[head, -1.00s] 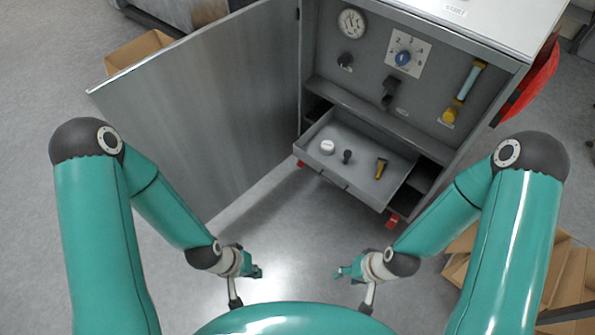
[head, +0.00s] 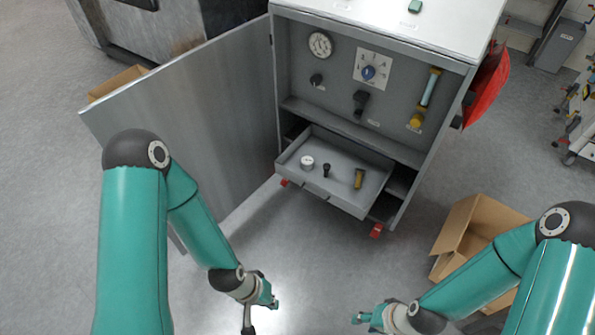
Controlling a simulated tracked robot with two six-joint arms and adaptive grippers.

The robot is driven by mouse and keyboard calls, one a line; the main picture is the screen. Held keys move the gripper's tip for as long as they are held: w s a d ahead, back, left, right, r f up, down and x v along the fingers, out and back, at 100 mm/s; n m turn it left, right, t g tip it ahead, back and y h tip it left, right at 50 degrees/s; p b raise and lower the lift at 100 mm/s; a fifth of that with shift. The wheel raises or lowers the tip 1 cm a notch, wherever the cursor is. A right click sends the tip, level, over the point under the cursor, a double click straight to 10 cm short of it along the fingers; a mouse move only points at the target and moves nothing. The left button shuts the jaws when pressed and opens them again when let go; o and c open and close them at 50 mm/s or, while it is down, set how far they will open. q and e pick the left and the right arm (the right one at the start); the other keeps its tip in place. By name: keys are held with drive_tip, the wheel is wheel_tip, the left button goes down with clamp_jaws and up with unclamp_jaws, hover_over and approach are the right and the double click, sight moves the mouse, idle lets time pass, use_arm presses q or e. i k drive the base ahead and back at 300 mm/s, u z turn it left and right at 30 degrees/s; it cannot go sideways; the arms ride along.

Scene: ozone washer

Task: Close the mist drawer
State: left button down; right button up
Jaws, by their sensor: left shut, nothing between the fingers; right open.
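The grey mist drawer (head: 318,192) is pulled out of the lower part of the cabinet (head: 343,130) in the head view. A white round knob-like piece (head: 307,162), a small black piece (head: 326,169) and a brass-coloured piece (head: 359,178) lie in it. My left gripper (head: 272,300) is shut and empty, below and left of the drawer in the picture, apart from it. My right gripper (head: 361,318) is open and empty, further below the drawer and also apart from it.
The cabinet's large door (head: 185,130) stands open on the left. A gauge (head: 320,44), a blue dial (head: 369,72) and a tube fitting (head: 425,97) are on the panel. An open cardboard box (head: 470,235) is on the floor at right. Floor before the drawer is clear.

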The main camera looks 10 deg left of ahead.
sight(343, 155)
drive_tip(key=z, duration=0.15)
drive_tip(key=i, duration=1)
drive_tip(key=u, duration=0.05)
